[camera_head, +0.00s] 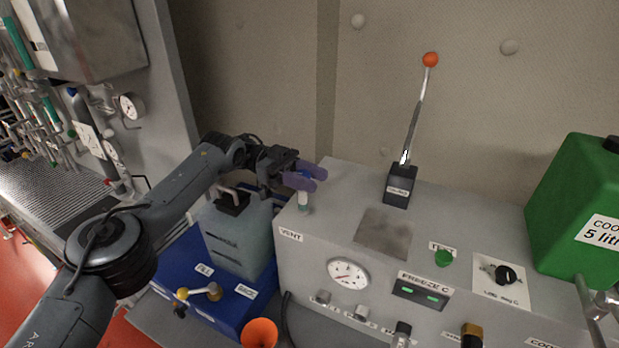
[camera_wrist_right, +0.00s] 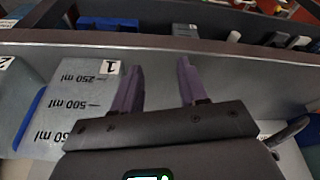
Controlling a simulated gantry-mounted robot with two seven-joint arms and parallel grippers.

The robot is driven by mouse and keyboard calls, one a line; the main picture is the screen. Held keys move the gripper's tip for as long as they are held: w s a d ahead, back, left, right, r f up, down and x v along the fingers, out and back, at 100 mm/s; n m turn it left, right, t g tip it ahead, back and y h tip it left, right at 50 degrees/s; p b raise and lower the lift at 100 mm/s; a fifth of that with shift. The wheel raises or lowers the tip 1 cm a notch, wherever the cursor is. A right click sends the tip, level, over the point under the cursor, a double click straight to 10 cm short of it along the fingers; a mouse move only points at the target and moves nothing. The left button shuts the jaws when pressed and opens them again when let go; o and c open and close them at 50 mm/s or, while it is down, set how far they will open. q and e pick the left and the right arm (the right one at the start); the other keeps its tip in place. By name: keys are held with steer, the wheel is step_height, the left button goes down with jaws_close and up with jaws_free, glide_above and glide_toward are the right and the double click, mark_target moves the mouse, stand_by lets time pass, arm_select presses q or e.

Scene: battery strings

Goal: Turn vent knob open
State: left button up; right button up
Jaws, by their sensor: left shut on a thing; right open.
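A tall lever with an orange ball (camera_head: 430,59) stands behind on the machine. A green coolant canister (camera_head: 570,200) is at the right. A translucent container (camera_head: 238,235) stands left of the machine.

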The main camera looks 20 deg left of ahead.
arm_select(q)
steer(key=shift+m+g, duration=0.3)
steer(key=shift+g, duration=0.1)
steer(key=o, duration=1)
steer(key=shift+r, duration=0.1)
steer(key=s+d+r+b, duration=0.3)
steer(key=d+r, duration=0.8)
steer(key=shift+s+d, duration=0.2)
steer(key=shift+d, duration=0.05)
steer(key=shift+f, duration=0.1)
steer(key=shift+c, duration=0.2)
